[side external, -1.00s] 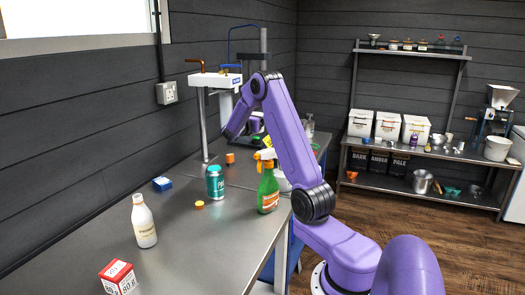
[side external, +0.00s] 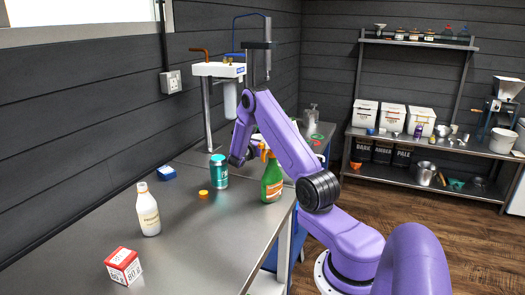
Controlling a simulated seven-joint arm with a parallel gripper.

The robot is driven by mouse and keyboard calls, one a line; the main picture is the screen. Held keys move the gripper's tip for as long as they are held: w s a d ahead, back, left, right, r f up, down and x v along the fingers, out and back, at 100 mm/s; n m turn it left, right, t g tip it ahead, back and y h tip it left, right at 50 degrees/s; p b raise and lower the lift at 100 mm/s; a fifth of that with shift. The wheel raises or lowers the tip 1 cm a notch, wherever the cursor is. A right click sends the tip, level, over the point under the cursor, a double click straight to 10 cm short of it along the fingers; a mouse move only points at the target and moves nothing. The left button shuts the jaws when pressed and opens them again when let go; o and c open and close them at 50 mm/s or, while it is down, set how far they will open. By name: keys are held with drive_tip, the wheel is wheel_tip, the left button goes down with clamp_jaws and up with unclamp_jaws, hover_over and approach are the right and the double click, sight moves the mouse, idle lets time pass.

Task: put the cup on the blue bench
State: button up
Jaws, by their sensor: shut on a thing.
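I cannot make out the cup in this view. My arm reaches over the far part of the steel table (side external: 205,235), and its purple wrist end hangs low behind the teal can. My gripper's fingers are hidden behind my own arm, so I cannot see what is between them. A small pale patch shows just above the forearm, too small to name. A blue-framed bench (side external: 325,153) with a grey top stands beyond the steel table, partly covered by my arm.
Near my wrist stand a teal can (side external: 218,171) and a green spray bottle (side external: 271,181). A tap unit (side external: 218,70) rises behind.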

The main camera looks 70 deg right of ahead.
drive_tip(key=shift+f, duration=3.8)
drive_tip(key=shift+f, duration=0.1)
drive_tip(key=o, duration=1.1)
drive_tip(key=shift+a, duration=0.3)
drive_tip(key=a, duration=0.4)
drive_tip(key=shift+a, duration=0.2)
wheel_tip(320, 180, up, 7)
